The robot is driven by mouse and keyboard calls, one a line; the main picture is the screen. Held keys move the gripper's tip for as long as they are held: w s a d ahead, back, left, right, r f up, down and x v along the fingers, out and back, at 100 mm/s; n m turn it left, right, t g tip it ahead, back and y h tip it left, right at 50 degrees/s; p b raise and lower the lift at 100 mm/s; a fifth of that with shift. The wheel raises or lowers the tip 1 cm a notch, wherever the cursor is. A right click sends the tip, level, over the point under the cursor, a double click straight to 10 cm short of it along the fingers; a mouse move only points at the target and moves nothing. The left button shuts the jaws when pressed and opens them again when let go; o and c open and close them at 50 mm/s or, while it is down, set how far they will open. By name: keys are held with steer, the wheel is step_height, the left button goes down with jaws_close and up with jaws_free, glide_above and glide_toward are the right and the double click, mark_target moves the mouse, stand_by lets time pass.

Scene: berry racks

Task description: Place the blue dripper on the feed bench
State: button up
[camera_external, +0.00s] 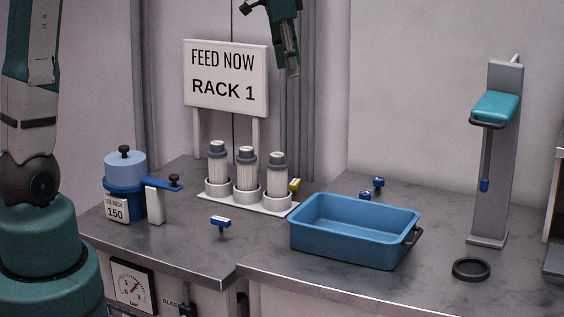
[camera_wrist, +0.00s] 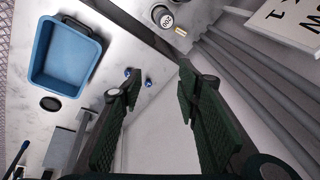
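Two small dark-blue pieces, which look like drippers, stand close together behind the blue tray: a nearer one (camera_external: 365,196) and a farther one (camera_external: 378,183). They also show in the wrist view, one beside a fingertip (camera_wrist: 127,72) and one between the fingers (camera_wrist: 148,83). Another small piece with a blue-and-white top (camera_external: 220,223) stands on the left bench top (camera_external: 180,248). Which bench is the feed bench is not marked. My gripper (camera_external: 291,70) is high above the benches, in front of the wall. The wrist view shows its fingers (camera_wrist: 158,76) apart and empty.
The blue tray (camera_external: 350,248) looks empty. A white rack (camera_external: 240,203) holds several ribbed cylinders, with a yellow piece (camera_external: 295,184) beside it. A sign (camera_external: 226,78) reads "FEED NOW RACK 1". A blue tank (camera_external: 125,183), grey stand (camera_external: 505,150) and black ring (camera_external: 471,269) also stand around.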

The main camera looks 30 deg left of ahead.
steer(key=s+a+r+n+t, duration=0.1)
steer(key=s+a+r+n, duration=0.25)
steer(key=s+a, duration=0.45)
steer(key=s+a+f+n+t, duration=0.1)
steer(key=s+a, duration=0.4)
steer(key=s, duration=0.7)
steer(key=s+a+f+n+t, duration=0.2)
steer(key=s+a+f+n, duration=0.2)
steer(key=s, duration=0.9)
steer(key=shift+a+n+y, duration=0.3)
steer(key=shift+a+n, duration=0.45)
steer(key=shift+n, duration=0.5)
